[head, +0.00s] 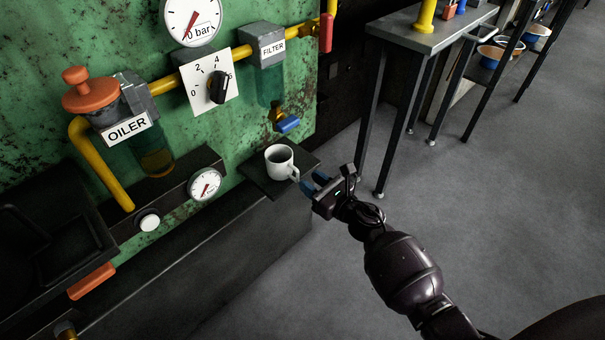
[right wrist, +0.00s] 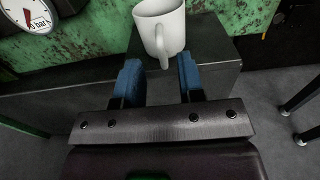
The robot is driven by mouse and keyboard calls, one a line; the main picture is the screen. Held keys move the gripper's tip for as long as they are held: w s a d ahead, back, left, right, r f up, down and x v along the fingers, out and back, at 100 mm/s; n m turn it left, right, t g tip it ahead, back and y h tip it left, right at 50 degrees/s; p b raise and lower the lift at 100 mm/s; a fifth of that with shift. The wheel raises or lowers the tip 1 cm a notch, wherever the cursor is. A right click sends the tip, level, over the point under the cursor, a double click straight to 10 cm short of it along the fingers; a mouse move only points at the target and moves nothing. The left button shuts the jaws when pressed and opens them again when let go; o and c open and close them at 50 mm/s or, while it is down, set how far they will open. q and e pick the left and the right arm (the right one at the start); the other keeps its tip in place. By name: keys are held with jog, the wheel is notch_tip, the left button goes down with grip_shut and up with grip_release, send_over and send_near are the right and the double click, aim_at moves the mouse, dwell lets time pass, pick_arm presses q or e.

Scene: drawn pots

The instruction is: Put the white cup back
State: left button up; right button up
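The white cup (head: 280,161) stands upright on a small dark shelf (head: 262,183) below the filter, its handle turned toward my right gripper (head: 313,184). In the right wrist view the cup (right wrist: 163,27) is just ahead of the two blue fingers (right wrist: 161,82). The fingers are apart, with the cup's handle at the gap between them. I cannot tell whether they touch the handle. My left gripper is not in view.
The green panel (head: 60,50) with yellow pipes, an oiler (head: 128,128) and gauges rises behind the shelf. A dark table (head: 425,35) with items stands at the upper right. Open grey floor (head: 480,220) lies right of the shelf.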

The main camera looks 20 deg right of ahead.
jog(key=v, duration=0.7)
dwell(0.5)
